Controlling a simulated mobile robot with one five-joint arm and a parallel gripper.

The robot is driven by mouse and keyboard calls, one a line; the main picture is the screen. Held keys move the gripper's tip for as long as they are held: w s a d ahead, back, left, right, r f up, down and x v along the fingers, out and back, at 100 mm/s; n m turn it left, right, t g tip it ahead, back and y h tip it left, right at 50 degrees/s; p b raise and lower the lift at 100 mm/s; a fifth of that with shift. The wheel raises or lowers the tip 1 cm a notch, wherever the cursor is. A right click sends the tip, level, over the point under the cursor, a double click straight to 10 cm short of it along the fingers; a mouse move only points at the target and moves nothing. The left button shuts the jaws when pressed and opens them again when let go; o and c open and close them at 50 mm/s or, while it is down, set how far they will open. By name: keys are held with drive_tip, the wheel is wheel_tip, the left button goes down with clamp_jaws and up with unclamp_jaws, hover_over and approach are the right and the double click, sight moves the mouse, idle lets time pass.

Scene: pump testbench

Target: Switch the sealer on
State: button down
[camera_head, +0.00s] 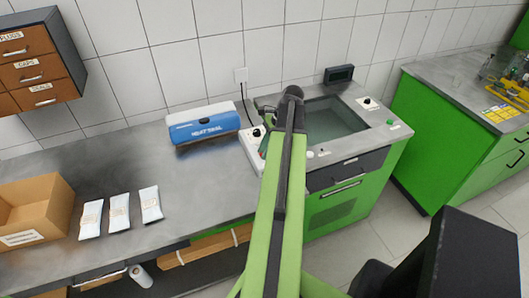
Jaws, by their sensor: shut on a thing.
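The sealer, a blue and white box lettered "HEAT SEAL" (203,123), stands on the grey bench near the wall. A white panel (248,142) with a dark knob (256,132) is to its right, beside the sunken basin. I cannot tell whether the panel belongs to the sealer. My arm reaches up the middle of the view. My gripper (264,112) is at its far end, over the panel's right side and right of the sealer. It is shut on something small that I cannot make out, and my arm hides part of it.
Three white pouches (119,212) and an open cardboard box (62,198) are on the left of the bench (185,190). A wall socket (241,75) has a black cord running down. A basin (335,120) lies right of my arm. Drawers (30,60) hang at upper left.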

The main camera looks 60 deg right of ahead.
drive_tip(key=shift+a, duration=0.1)
drive_tip(key=c, duration=1.2)
unclamp_jaws()
drive_tip(key=shift+s, duration=0.1)
drive_tip(key=p+v, duration=1.5)
drive_tip(key=v, duration=0.2)
drive_tip(key=shift+r+p, duration=0.2)
drive_tip(key=shift+p, duration=0.2)
